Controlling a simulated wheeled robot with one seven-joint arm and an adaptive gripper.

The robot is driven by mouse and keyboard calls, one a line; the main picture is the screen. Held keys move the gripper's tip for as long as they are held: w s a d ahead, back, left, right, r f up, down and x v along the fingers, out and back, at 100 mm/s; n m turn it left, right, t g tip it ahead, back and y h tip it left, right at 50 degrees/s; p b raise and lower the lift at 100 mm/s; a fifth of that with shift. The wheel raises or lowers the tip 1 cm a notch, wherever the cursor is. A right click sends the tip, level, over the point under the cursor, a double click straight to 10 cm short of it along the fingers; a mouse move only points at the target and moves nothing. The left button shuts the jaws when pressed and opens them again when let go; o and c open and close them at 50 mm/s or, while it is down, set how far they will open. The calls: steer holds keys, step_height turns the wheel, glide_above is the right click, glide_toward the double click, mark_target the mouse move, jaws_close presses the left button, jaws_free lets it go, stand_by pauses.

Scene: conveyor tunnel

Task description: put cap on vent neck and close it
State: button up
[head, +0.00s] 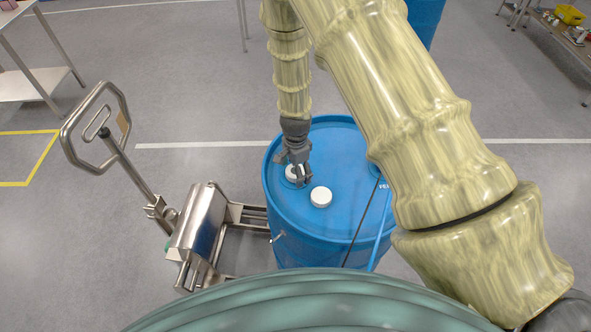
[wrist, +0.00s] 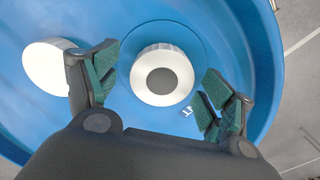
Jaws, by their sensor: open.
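A blue drum (head: 335,150) stands upright. On its top, a plain white cap (head: 321,196) lies apart from my gripper; it also shows in the wrist view (wrist: 45,68). A second white round piece (wrist: 147,90) with a grey centre stands in a blue ring. In the head view it is mostly hidden by my fingers; I cannot tell whether it is a neck or a cap. My gripper (head: 297,172) is open above it, a finger on each side with gaps, in the wrist view (wrist: 155,92). Lettering beginning "VE" shows beside another blue ring (head: 373,169), partly hidden by my arm.
A steel pallet truck (head: 200,225) stands left of the drum, its handle (head: 95,125) raised. A pale table (head: 25,85) is at the far left. A shelf with goods (head: 565,30) is at the far right.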

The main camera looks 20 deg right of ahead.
steer(key=shift+r, duration=0.15)
steer(key=shift+w+r, duration=0.15)
steer(key=shift+r, duration=0.1)
step_height(320, 180, up, 11)
stand_by(0.4)
steer(key=shift+d+r, duration=0.1)
stand_by(0.4)
